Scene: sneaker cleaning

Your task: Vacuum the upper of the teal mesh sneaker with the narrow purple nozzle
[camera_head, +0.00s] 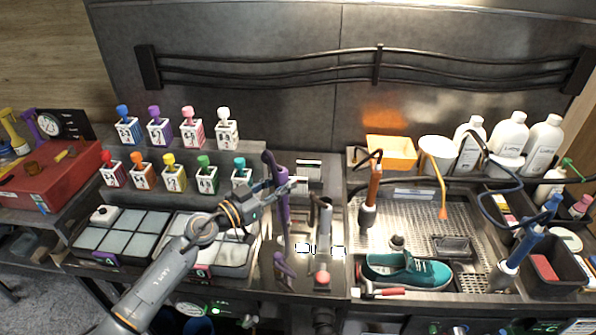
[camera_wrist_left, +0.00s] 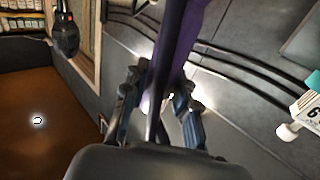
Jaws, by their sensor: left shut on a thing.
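The teal sneaker (camera_head: 407,270) lies on its sole in the sink-like tray at the right, toe to the right. My left gripper (camera_head: 284,190) is shut on the purple nozzle (camera_head: 283,215), a long narrow tool held upright left of the tray. The purple nozzle fills the middle of the left wrist view (camera_wrist_left: 172,65), between the fingers of my left gripper (camera_wrist_left: 160,100). The nozzle's lower end is near the counter; I cannot tell whether it touches. The nozzle is well apart from the sneaker. My right gripper is not in view.
A grey upright tool (camera_head: 325,220) stands just right of the nozzle. An orange-handled brush (camera_head: 370,200) and a blue-handled brush (camera_head: 522,248) stand around the perforated tray (camera_head: 408,215). A red-handled tool (camera_head: 382,292) lies before the sneaker. Several capped bottles (camera_head: 228,130) line the left shelf.

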